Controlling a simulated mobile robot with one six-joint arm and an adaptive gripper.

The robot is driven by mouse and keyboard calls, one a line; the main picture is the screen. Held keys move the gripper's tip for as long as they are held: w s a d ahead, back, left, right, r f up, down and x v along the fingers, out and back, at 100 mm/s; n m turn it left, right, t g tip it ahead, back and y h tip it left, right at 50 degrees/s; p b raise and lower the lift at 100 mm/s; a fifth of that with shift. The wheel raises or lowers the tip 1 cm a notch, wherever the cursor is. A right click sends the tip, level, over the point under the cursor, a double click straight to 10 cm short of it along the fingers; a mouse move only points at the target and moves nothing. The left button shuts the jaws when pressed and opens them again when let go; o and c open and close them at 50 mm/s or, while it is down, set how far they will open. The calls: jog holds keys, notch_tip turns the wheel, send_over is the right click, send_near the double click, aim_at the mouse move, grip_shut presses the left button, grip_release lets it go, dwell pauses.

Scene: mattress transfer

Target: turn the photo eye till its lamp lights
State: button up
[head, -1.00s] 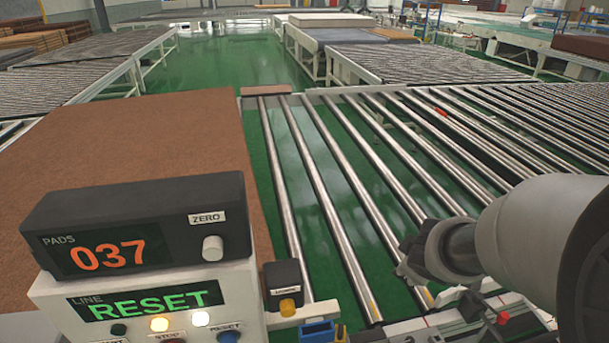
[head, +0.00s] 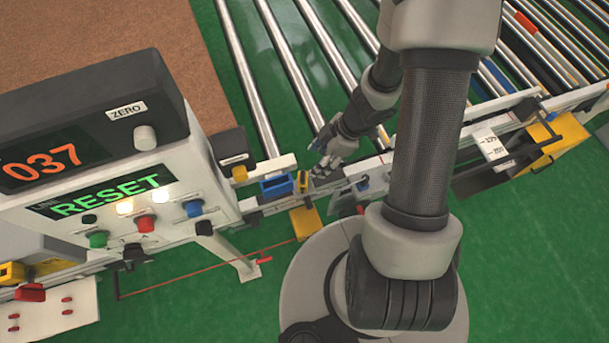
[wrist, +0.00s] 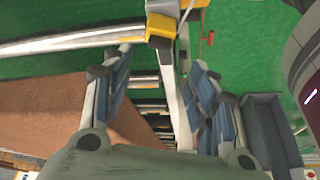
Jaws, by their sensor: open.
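Several small fittings sit on the near conveyor rail. A black box with a yellow knob (head: 235,158) stands beside the panel, and a blue block (head: 277,187) sits to its right with a small yellow piece (head: 302,181) next to it. I cannot tell for sure which is the photo eye, and no lit lamp shows on them. My gripper (head: 325,160) is just right of the blue block, low over the rail, and looks empty. In the wrist view its two blue-padded fingers (wrist: 160,95) are spread apart, with a yellow and dark block (wrist: 160,30) beyond them.
The counter (head: 80,125) shows 037. A brown pad (head: 120,35) lies behind. Steel rollers (head: 290,75) run behind the rail. A red cord (head: 210,270) runs below it.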

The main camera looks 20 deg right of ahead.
aim_at(303, 175)
jog(key=b+x, duration=0.6)
jog(key=x, duration=0.4)
jog(key=shift+f, duration=0.25)
jog(key=shift+c, duration=0.3)
jog(key=c, duration=1)
jog(key=shift+r, duration=0.1)
